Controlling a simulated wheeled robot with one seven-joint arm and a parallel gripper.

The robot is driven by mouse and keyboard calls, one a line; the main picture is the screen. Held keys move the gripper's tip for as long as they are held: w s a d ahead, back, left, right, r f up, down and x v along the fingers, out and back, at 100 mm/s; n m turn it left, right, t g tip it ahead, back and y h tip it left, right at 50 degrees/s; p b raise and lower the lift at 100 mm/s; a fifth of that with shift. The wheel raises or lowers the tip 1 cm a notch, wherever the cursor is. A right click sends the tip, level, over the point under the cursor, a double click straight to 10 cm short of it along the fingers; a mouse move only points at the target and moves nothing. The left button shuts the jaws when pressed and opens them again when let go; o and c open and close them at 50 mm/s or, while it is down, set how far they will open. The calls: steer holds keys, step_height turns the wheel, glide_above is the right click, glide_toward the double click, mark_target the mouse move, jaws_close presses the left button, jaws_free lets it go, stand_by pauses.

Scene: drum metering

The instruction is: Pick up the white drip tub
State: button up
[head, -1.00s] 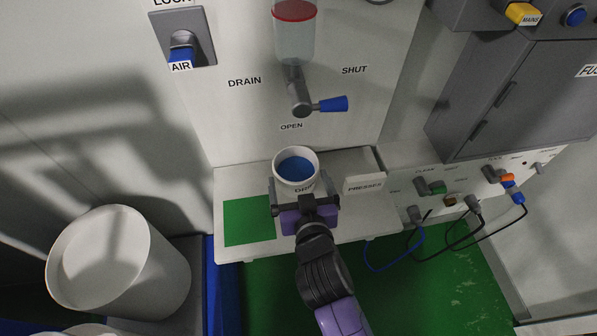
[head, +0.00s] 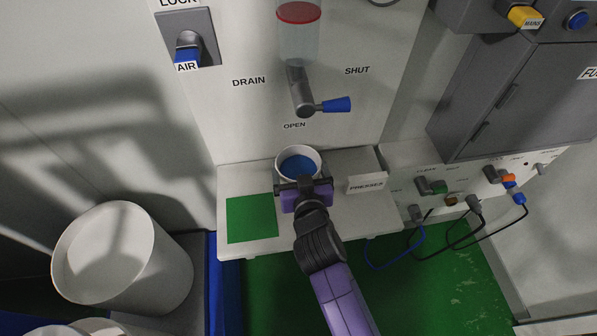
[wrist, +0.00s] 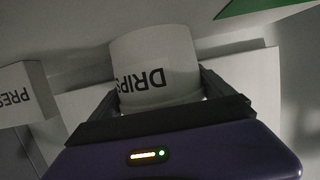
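The white drip tub (head: 313,158), open at the top with blue inside, stands upright on the white shelf (head: 287,240) below the drain spout. In the wrist view the tub (wrist: 155,55) shows the label DRIPS. My gripper (head: 299,175) is at the tub's near side, with its fingers spread around it. In the wrist view, one finger of my gripper (wrist: 160,82) lies on each side of the tub. A small gap seems to show by the right finger; firm contact cannot be seen.
A green square (head: 251,218) lies on the shelf left of the tub. A white PRESSES block (head: 366,184) is close on the right. The drain valve with its blue handle (head: 336,105) is above. A large white drum (head: 110,255) stands at lower left.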

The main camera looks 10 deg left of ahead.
steer(key=shift+c, duration=1)
steer(key=shift+r, duration=0.1)
